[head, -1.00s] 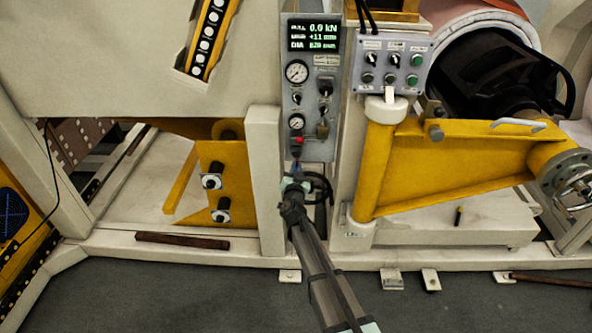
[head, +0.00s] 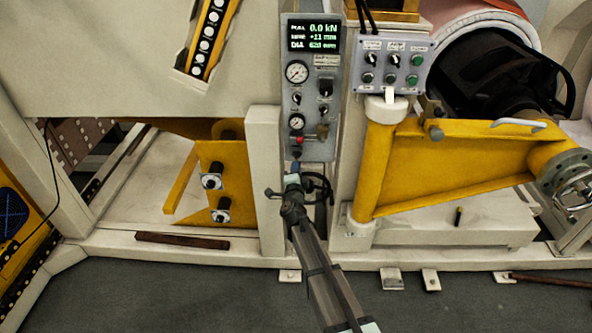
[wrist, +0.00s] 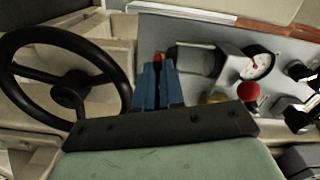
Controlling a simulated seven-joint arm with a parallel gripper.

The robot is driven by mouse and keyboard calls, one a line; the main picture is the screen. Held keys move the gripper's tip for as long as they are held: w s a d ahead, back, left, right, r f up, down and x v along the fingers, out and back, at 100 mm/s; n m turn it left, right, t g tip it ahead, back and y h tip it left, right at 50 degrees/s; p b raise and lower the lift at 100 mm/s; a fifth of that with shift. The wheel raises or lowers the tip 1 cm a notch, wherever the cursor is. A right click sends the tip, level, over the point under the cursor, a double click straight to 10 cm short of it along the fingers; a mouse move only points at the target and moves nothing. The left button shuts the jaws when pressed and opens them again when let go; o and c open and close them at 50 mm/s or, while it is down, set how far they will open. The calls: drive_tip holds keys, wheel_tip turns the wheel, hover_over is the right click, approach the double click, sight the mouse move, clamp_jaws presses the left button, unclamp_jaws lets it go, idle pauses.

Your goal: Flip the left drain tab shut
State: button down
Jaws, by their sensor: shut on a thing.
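The grey control panel (head: 312,75) stands upright near the middle of the head view. My gripper (head: 295,166) is at the panel's lower left edge, below the lower gauge and a red knob (head: 299,140). In the wrist view, the blue fingers of my gripper (wrist: 159,82) are close together. A small red-orange piece (wrist: 157,58) shows between their tips; it appears to be the left drain tab, mostly hidden by the fingers. Its exact angle cannot be told. The red knob (wrist: 249,91) is to the right of the fingers, apart from them.
A black handwheel (wrist: 70,85) is close left of the fingers in the wrist view. A gauge (wrist: 257,62) and dark knobs are on the right. A white post (head: 264,180) and a yellow arm (head: 450,165) flank the panel's lower end. The floor in front is mostly clear.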

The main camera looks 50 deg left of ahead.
drive_tip(key=shift+m, duration=1.6)
drive_tip(key=c, duration=1.2)
unclamp_jaws()
drive_tip(key=shift+c, duration=0.2)
drive_tip(key=v, duration=1.4)
